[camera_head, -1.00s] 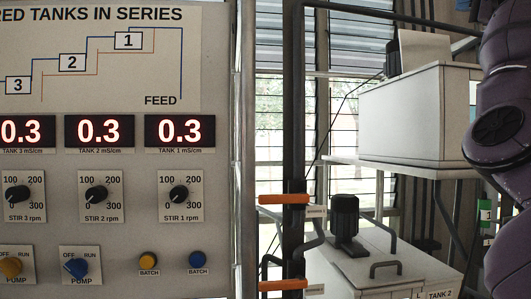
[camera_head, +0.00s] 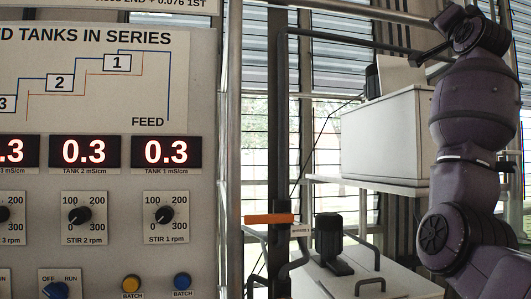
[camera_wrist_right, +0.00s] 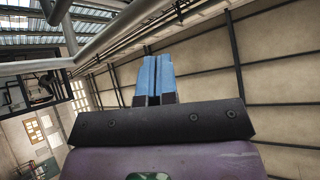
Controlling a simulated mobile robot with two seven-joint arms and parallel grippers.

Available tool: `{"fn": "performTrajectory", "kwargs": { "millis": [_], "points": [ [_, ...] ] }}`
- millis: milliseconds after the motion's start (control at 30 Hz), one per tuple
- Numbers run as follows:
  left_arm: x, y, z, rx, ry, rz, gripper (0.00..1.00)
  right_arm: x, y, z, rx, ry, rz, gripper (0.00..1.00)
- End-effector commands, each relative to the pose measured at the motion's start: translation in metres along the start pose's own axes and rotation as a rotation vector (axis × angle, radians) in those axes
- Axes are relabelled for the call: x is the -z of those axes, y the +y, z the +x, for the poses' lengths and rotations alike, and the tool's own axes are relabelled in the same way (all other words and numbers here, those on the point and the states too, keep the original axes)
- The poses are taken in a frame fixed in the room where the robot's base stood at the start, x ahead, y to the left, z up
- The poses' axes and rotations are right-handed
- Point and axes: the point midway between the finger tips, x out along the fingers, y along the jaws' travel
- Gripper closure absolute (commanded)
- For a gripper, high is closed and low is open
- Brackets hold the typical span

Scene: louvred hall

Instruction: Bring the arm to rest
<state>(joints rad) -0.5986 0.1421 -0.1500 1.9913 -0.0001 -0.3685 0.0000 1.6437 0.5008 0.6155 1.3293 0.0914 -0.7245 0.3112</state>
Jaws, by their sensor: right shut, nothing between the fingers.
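My right arm (camera_head: 478,130) stands raised at the right side of the head view, its upper end bent near the top edge. My right gripper (camera_wrist_right: 155,75) shows in the right wrist view with its two blue fingers together and nothing between them. It points up towards a bare wall and ceiling area and touches nothing that I can see. The fingertips do not show in the head view. My left gripper is in neither view.
A control panel (camera_head: 100,215) with red 0.3 displays, knobs and buttons fills the left. A dark post with an orange handle (camera_head: 269,219) stands beside it. A white tank (camera_head: 385,138) sits on a shelf close to my arm. In the wrist view, grey pipes (camera_wrist_right: 125,28) run at upper left.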

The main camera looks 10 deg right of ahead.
Motion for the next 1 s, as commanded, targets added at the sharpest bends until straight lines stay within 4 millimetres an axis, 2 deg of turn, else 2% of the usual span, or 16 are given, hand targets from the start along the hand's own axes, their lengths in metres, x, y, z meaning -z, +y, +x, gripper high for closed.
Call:
{"fn": "performTrajectory", "kwargs": {
  "millis": [33, 267, 467, 600, 767, 1000],
  "points": [
    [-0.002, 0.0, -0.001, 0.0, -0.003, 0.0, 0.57, -0.024, 0.006, -0.006, 0.001, -0.003, -0.067, 1.0],
    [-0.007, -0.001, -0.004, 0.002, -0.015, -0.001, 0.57, -0.12, 0.029, -0.042, 0.028, -0.028, -0.332, 1.0],
    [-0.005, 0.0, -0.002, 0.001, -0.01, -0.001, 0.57, -0.205, 0.056, -0.087, 0.066, -0.085, -0.508, 1.0],
    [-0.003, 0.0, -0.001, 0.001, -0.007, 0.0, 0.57, -0.264, 0.079, -0.126, 0.096, -0.141, -0.605, 1.0],
    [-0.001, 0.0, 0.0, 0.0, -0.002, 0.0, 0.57, -0.325, 0.107, -0.18, 0.131, -0.215, -0.693, 1.0],
    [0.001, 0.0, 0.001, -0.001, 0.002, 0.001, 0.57, -0.404, 0.15, -0.275, 0.179, -0.344, -0.778, 1.0]
  ]
}}
